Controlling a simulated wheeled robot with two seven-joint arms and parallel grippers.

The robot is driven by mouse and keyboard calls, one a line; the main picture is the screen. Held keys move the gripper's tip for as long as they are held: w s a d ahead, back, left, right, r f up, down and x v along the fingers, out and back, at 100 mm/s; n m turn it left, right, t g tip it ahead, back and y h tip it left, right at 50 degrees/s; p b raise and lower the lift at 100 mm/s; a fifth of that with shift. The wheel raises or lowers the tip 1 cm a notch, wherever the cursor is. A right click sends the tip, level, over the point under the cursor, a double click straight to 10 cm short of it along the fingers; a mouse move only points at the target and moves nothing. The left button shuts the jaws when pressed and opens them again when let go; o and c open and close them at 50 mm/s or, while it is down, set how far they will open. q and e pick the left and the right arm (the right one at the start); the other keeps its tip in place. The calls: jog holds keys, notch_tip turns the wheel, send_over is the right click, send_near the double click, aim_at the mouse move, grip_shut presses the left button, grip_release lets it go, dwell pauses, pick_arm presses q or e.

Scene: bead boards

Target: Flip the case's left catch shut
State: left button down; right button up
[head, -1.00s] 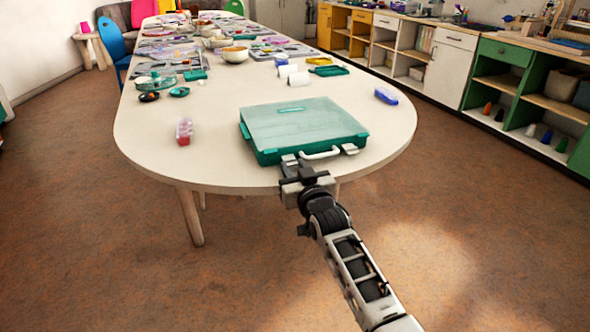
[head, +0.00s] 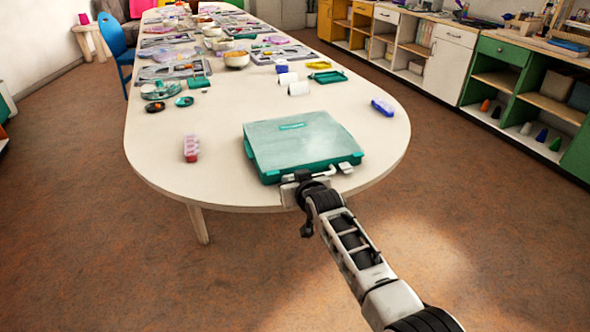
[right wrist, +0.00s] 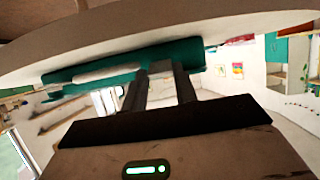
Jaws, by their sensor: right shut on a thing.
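The teal case (head: 305,145) lies flat near the table's rounded front end with its lid down. Its front faces me, with a white handle (head: 322,172) in the middle and a pale right catch (head: 346,167). My right gripper (head: 301,177) is at the left part of the case's front and covers the left catch in the head view. In the right wrist view, the two dark fingers are shut on the pale left catch (right wrist: 160,72) against the teal case wall (right wrist: 195,54). How far the catch is turned cannot be seen. My left gripper is out of view.
On the table (head: 220,180), a pink-and-red bead box (head: 191,148) lies left of the case and a blue box (head: 382,107) right of it. White cylinders (head: 298,88), trays and bowls stand farther back. The table edge is just in front of the case.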

pick_arm(q)
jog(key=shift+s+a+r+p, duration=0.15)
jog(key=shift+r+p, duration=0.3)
jog(key=shift+p, duration=0.5)
pick_arm(e)
jog(key=shift+w+r+g, duration=0.25)
jog(key=shift+r+g, duration=0.3)
jog(key=shift+g, duration=0.45)
jog(key=shift+h, duration=0.3)
jog(key=o, duration=0.7)
jog(key=shift+s+r+p, duration=0.25)
jog(key=shift+r+p, duration=0.05)
jog(key=shift+p, duration=0.1)
pick_arm(q)
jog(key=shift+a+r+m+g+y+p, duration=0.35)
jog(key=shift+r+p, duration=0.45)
jog(key=shift+p, duration=0.95)
pick_arm(e)
jog(key=v, duration=1.5)
